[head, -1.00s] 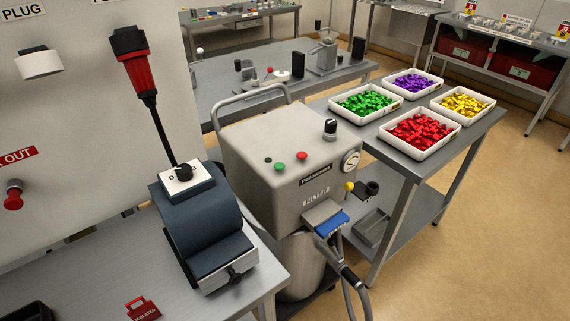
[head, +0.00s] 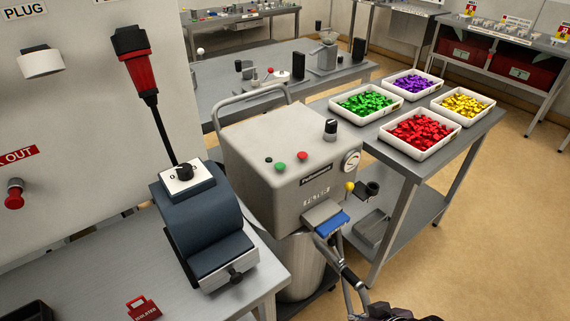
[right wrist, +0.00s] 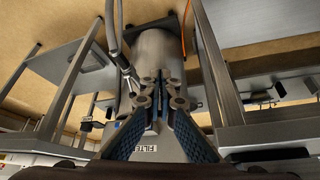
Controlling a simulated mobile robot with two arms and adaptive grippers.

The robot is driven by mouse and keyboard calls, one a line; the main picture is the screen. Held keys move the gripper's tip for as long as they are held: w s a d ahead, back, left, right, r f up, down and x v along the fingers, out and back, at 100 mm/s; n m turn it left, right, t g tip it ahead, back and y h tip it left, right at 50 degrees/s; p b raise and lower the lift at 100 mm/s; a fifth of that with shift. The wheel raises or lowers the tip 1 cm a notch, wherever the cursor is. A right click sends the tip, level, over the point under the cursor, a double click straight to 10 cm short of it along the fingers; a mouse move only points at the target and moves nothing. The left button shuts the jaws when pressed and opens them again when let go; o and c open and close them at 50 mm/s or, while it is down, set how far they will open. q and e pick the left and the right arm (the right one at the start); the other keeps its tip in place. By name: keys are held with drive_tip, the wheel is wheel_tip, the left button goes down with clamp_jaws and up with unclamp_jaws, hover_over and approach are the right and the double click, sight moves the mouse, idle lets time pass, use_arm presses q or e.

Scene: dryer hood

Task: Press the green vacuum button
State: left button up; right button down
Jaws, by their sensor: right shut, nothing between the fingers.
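The green button does not show in that view. A dark part of my right arm shows at the head view's bottom edge, apart from the button. My left gripper is not in view.
A black knob (head: 330,127) and a hose (head: 350,280) are on the vacuum unit. The dark blue machine (head: 205,225) stands on the left bench. Trays of coloured pieces, including a red one (head: 420,133), fill the right table. Open floor (head: 500,240) lies at right.

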drive_tip(key=w+a+r+n+t+y, duration=0.2)
drive_tip(key=w+a+r, duration=0.3)
drive_tip(key=w+r, duration=0.7)
drive_tip(key=w+a+r+n+t+y, duration=0.2)
drive_tip(key=w+a+r+t+y, duration=0.2)
drive_tip(key=w+r, duration=0.9)
drive_tip(key=shift+a+r+t+y, duration=0.3)
drive_tip(key=shift+a+y, duration=0.3)
drive_tip(key=shift+y, duration=0.1)
drive_tip(key=shift+w, duration=0.1)
drive_tip(key=p, duration=0.3)
hover_over(285, 175)
wheel_tip(285, 175, down, 2)
drive_tip(key=shift+f, duration=0.15)
wheel_tip(285, 175, down, 3)
drive_tip(key=shift+r, duration=0.1)
drive_tip(key=shift+f, duration=0.75)
drive_tip(key=shift+f, duration=0.1)
